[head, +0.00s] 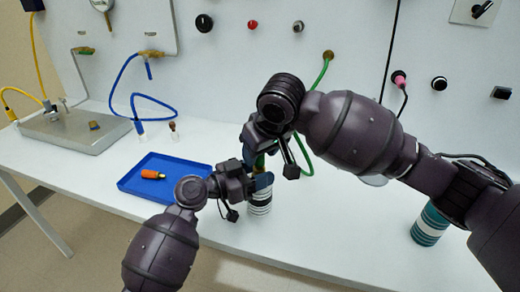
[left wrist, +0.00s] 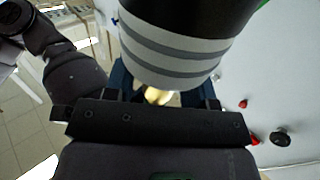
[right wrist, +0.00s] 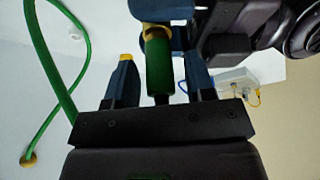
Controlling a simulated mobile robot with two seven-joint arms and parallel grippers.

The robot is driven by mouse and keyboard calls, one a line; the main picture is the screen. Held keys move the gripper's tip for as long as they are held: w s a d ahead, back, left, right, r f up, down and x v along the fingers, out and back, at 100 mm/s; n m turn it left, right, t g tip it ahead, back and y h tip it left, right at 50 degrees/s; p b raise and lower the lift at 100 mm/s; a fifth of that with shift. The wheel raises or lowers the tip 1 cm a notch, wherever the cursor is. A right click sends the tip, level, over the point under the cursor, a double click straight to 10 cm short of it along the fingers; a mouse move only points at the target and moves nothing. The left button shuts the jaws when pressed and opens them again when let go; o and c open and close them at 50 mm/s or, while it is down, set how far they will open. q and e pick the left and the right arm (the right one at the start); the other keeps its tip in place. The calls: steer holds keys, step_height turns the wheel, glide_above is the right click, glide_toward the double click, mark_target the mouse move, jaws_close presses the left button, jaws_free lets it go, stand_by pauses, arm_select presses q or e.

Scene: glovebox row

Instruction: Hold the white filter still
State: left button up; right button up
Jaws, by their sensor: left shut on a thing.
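The white filter (head: 260,203), an upright cylinder with dark grey bands, stands at the front of the bench. My left gripper (head: 262,182) is shut on its upper part. In the left wrist view the filter (left wrist: 172,58) fills the space past the fingers (left wrist: 165,92). My right gripper (head: 268,148) is above the filter, at its top. In the right wrist view its open fingers (right wrist: 160,82) stand either side of a green connector (right wrist: 159,68) with a brass end, with a gap visible on each side. The filter's top is mostly hidden by my grippers.
A blue tray (head: 135,184) with an orange piece (head: 153,174) lies left of the filter. A teal-striped cylinder (head: 430,224) stands at the right. A green hose (head: 322,75) hangs from the back panel close to my right gripper. A steel plate (head: 70,128) is far left.

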arm_select(q)
steer(key=shift+f, duration=0.65)
arm_select(e)
steer(key=shift+o, duration=0.3)
steer(key=shift+f, duration=0.1)
steer(key=v, duration=1.2)
arm_select(q)
steer(key=o, duration=1.1)
steer(key=shift+w, duration=0.1)
steer(key=shift+r, duration=0.25)
steer(key=shift+r, duration=0.1)
steer(key=shift+a, duration=0.15)
steer(key=v, duration=1.1)
steer(key=shift+s+a, duration=0.3)
arm_select(e)
steer(key=shift+a, duration=0.1)
